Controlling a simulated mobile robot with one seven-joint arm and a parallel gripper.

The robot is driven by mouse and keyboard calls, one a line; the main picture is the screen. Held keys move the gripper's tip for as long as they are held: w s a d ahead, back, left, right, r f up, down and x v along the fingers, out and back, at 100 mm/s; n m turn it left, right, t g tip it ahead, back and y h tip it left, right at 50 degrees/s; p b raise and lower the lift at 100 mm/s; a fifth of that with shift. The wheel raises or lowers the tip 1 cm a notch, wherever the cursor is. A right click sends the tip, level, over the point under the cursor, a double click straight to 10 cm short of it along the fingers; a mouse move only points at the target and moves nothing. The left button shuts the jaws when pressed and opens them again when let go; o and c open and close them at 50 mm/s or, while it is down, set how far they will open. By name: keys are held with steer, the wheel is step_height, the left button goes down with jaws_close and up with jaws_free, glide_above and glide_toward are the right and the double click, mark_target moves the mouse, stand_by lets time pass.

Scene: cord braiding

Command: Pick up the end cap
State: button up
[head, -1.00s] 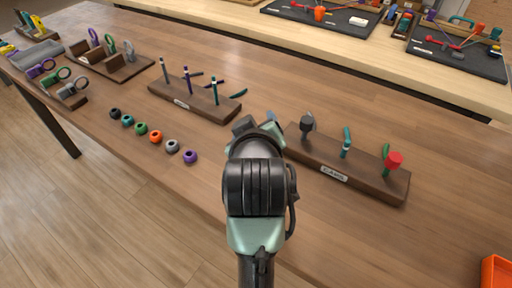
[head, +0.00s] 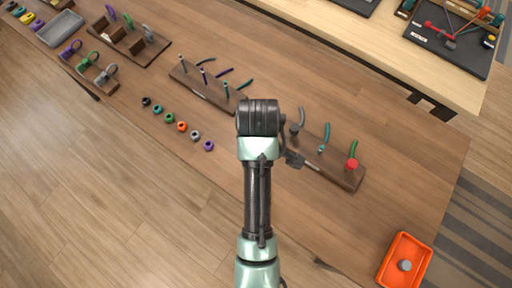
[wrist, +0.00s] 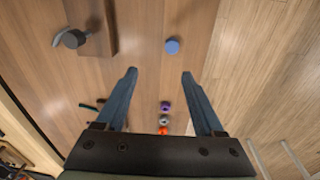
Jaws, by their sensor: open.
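A small blue round piece (wrist: 172,46), likely the end cap, lies alone on the table in the wrist view. My gripper (wrist: 159,72) is open and empty. The piece shows just beyond the fingertips, a little right of the middle between them. In the head view my arm hides the fingers and the blue piece. A dark grey cap (wrist: 72,40) on a cord stands at the wooden block in the upper left of the wrist view.
The wooden block (head: 342,176) with cords stands right of my arm. A row of coloured rings (head: 182,126) lies to the left, with a cord rack (head: 190,76) behind it. The orange tray (head: 385,277) is at the lower right. The table between block and tray is clear.

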steer(key=shift+g, duration=0.5)
steer(key=f, duration=0.2)
steer(key=s+f+p, duration=0.1)
steer(key=f, duration=0.3)
steer(key=shift+s+f, duration=0.2)
steer(key=shift+s, duration=0.05)
steer(key=shift+w+a+f+p, duration=0.15)
steer(key=shift+f+p, duration=0.1)
steer(key=shift+f, duration=1.1)
steer(key=shift+s+a+f+p, duration=0.1)
steer(key=shift+f+p, duration=0.1)
steer(key=shift+f, duration=1.1)
jaws_close()
